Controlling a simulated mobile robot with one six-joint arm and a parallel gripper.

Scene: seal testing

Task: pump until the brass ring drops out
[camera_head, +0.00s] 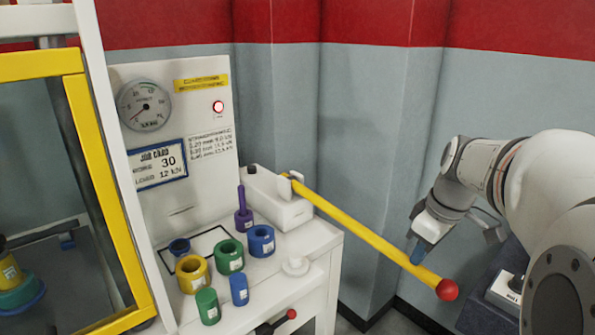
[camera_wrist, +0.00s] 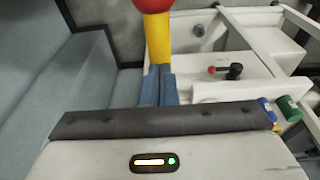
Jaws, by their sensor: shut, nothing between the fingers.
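The yellow pump lever (camera_head: 365,231) slants down from the white pump block (camera_head: 281,205) to a red knob (camera_head: 447,290). My gripper (camera_head: 418,252) is shut, its blue fingers at the lever near the knob; I cannot tell whether they touch it. In the wrist view the shut fingers (camera_wrist: 158,85) stand in front of the lever (camera_wrist: 158,38), with nothing held between them. A brass-coloured piece (camera_head: 9,272) sits above a teal and blue piece behind the yellow-framed guard, cut by the picture edge. I cannot tell whether it is the brass ring.
A yellow ring (camera_head: 193,274), a green ring (camera_head: 229,256) and other coloured parts stand on the bench. A small red-knobbed black lever (camera_head: 272,325) is at the bench front.

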